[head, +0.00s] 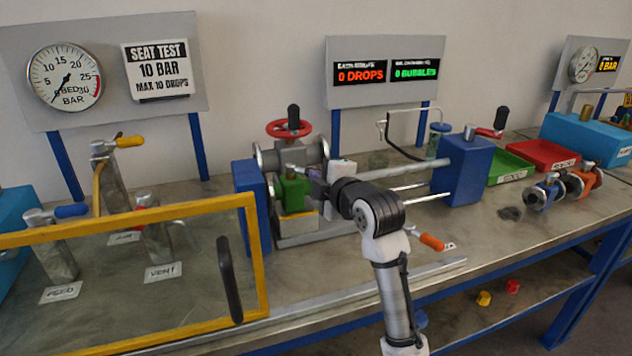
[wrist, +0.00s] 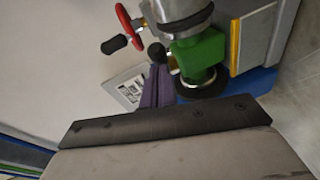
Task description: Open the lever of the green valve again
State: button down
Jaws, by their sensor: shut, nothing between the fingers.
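The green valve (head: 293,193) sits in the clamp fixture at the middle of the bench, below a grey flanged vessel. In the wrist view the green valve (wrist: 203,48) is at top centre, with a dark round flange beside it. A small lever hub (head: 292,170) shows on top of the valve; the rest of its lever is mostly hidden by my gripper. A dark rounded knob (wrist: 157,53), possibly the lever's end, is at my fingertips. My gripper (head: 314,174) reaches in from the right, right beside the valve. Its purple fingers (wrist: 157,72) are shut and empty.
A red handwheel (head: 289,128) with a black knob stands above the valve. A yellow-framed clear guard (head: 252,250) with a black handle is at left. Steel rods run to a blue block (head: 463,170) at right.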

jog(key=shift+w+d+n+g+y+b, duration=0.45)
jog(key=shift+w+n+g+y+b, duration=0.4)
jog(key=shift+n+g+y+b, duration=0.2)
jog(key=shift+w+d+n+g+y+b, duration=0.45)
jog(key=shift+w+n+g+y+b, duration=0.45)
jog(key=shift+n+y, duration=0.25)
jog(key=shift+w+d+n+g+y+b, duration=0.45)
jog(key=shift+w+n+g+y+b, duration=0.45)
jog(key=shift+n+g+y, duration=0.15)
